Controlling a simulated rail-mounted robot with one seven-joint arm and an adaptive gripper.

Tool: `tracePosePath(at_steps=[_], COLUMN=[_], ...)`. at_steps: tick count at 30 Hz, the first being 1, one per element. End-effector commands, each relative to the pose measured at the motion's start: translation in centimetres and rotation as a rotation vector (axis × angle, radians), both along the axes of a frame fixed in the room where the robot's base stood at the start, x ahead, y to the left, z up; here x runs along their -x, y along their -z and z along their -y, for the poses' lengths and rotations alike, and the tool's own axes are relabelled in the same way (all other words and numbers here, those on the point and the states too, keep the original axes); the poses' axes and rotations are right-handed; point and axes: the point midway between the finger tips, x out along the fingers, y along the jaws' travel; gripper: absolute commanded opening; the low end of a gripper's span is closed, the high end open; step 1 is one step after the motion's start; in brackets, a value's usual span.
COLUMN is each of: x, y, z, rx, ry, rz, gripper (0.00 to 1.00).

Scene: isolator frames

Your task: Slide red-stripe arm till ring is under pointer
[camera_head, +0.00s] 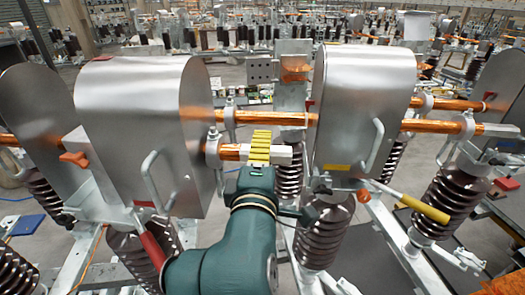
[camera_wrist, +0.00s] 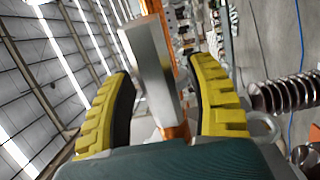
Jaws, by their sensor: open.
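My gripper (camera_head: 260,142) has yellow ribbed fingers and is at the middle of the head view, at the lower copper arm (camera_head: 230,152) with its pale metal end block (camera_head: 283,155). In the wrist view the grey block (camera_wrist: 148,60) and a copper bar (camera_wrist: 172,65) show between the spread fingers; I cannot tell whether a finger touches them. A grey ring clamp (camera_head: 213,146) sits around the lower copper arm, left of my fingers. A red mark (camera_head: 312,104) shows on the right housing's edge. I cannot make out a red stripe on the arm or the pointer.
Large metal housings with handles stand left (camera_head: 130,125) and right (camera_head: 362,110) of my gripper. An upper copper bar (camera_head: 275,118) runs just behind it. Brown ribbed insulators (camera_head: 325,232) and a yellow-ended rod (camera_head: 425,208) are at lower right. A red handle (camera_head: 152,249) is at lower left.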

Motion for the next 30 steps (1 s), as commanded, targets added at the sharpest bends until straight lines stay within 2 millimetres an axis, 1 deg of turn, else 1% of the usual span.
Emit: tracePosePath(at_steps=[1,2,3,5,6,10,19,25,30], x=[0.0,0.0,0.0,0.0,0.0,0.0,0.0,0.2,0.2], y=[0.0,0.0,0.0,0.0,0.0,0.0,0.0,-0.2,0.0], z=[0.0,0.0,0.0,0.0,0.0,0.0,0.1,2.0,1.9], rx=[0.000,0.000,0.000,0.000,0.000,0.000,0.001,0.000,0.001], ry=[0.000,0.000,0.000,0.000,0.000,0.000,0.000,0.003,0.001], rz=[0.000,0.000,0.000,0.000,0.000,0.000,-0.001,0.000,0.001], gripper=[0.58,0.52,0.44,0.33,0.25,0.00,0.00,0.00,0.00])
